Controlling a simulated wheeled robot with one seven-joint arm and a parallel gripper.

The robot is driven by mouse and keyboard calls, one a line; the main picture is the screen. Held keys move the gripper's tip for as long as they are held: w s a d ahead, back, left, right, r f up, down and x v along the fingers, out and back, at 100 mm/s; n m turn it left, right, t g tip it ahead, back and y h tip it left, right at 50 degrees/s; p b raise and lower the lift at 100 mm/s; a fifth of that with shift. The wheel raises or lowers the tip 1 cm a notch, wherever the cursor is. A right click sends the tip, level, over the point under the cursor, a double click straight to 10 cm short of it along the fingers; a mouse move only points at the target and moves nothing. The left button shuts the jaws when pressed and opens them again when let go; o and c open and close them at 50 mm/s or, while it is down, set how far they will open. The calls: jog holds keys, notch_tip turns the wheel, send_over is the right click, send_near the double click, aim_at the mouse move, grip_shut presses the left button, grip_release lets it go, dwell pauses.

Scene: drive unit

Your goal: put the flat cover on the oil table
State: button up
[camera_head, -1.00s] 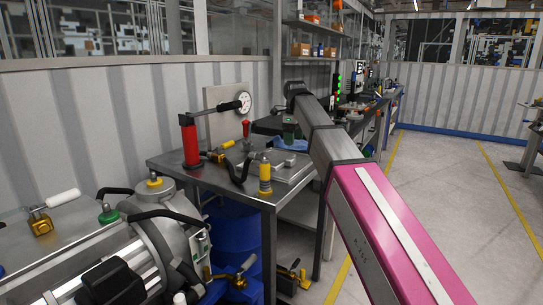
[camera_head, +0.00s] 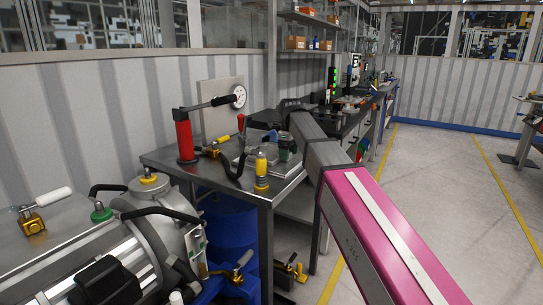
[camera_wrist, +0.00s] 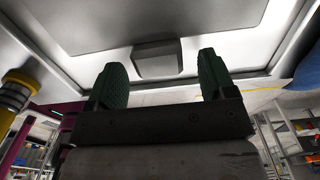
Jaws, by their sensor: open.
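The metal oil table (camera_head: 205,174) stands against the wall at the middle left. A grey flat plate, seemingly the flat cover (camera_head: 284,171), lies on its right part. In the wrist view the cover (camera_wrist: 100,25) fills the top, with a small grey block handle (camera_wrist: 157,59) on it. My gripper (camera_head: 287,147) is just above the plate. In the wrist view its two green fingers (camera_wrist: 159,78) are spread, one on each side of the handle. The gripper is open and empty. I cannot tell whether the fingers touch the plate.
A motor unit (camera_head: 150,235) fills the lower left. The floor (camera_head: 430,185) at right is clear.

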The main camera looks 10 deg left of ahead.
jog(key=shift+f, duration=0.8)
grip_shut()
jog(key=shift+r, duration=0.15)
